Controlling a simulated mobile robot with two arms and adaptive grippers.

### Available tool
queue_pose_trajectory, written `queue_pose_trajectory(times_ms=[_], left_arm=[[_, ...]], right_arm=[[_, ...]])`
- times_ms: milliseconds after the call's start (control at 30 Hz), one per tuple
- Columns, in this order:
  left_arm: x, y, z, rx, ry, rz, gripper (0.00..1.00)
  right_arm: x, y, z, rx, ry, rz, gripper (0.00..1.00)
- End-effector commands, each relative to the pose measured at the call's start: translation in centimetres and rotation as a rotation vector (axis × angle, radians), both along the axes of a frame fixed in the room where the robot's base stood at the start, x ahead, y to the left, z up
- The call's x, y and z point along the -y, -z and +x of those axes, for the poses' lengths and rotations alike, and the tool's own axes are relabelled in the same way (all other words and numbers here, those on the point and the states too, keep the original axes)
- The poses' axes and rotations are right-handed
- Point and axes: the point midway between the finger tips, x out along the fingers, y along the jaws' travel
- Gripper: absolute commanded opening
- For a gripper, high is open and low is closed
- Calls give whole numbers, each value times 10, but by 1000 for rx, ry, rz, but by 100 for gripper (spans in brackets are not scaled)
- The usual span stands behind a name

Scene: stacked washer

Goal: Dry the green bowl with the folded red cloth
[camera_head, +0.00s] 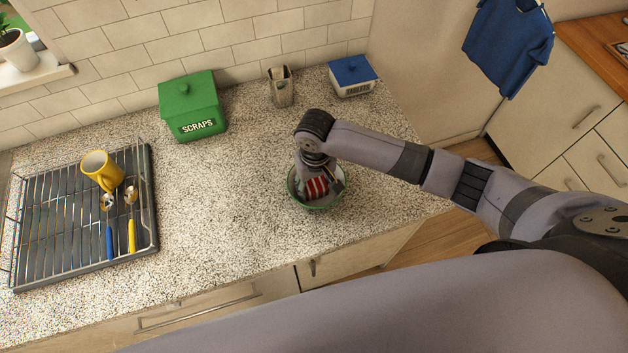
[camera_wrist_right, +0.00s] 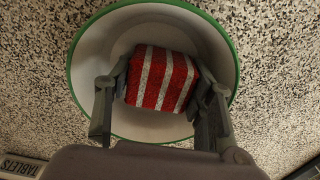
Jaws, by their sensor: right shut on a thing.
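The green bowl (camera_head: 316,203) stands upright on the speckled counter, near its front edge. In the right wrist view the bowl (camera_wrist_right: 88,60) has a green rim and a pale inside. The folded red cloth (camera_head: 317,187) has white stripes; it also shows in the right wrist view (camera_wrist_right: 160,80). My right gripper (camera_head: 322,180) points down into the bowl and is shut on the cloth, with a finger on each side of it. The cloth is inside the bowl; whether it touches the bottom I cannot tell. My left gripper is not in view.
A dish rack (camera_head: 75,215) at the left holds a yellow mug (camera_head: 101,170) and two spoons. A green scraps box (camera_head: 193,107), a small holder (camera_head: 281,87) and a blue-lidded tablets box (camera_head: 352,75) stand at the back. The counter between rack and bowl is clear.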

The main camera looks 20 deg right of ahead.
Motion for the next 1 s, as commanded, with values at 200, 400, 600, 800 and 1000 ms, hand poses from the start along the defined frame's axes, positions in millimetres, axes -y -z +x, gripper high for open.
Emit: queue_pose_trajectory(times_ms=[200, 400, 600, 800, 1000], left_arm=[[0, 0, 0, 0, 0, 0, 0], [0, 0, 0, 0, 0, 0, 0], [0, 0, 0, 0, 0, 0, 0], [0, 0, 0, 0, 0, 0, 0], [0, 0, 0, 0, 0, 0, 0]], right_arm=[[0, 0, -4, -1, 0, 0, 27], [0, 1, -4, -2, 0, 1, 27], [2, 1, -1, -1, 1, 0, 27], [6, 1, 3, -1, 1, 0, 27], [8, 1, 5, -1, 0, -1, 27]])
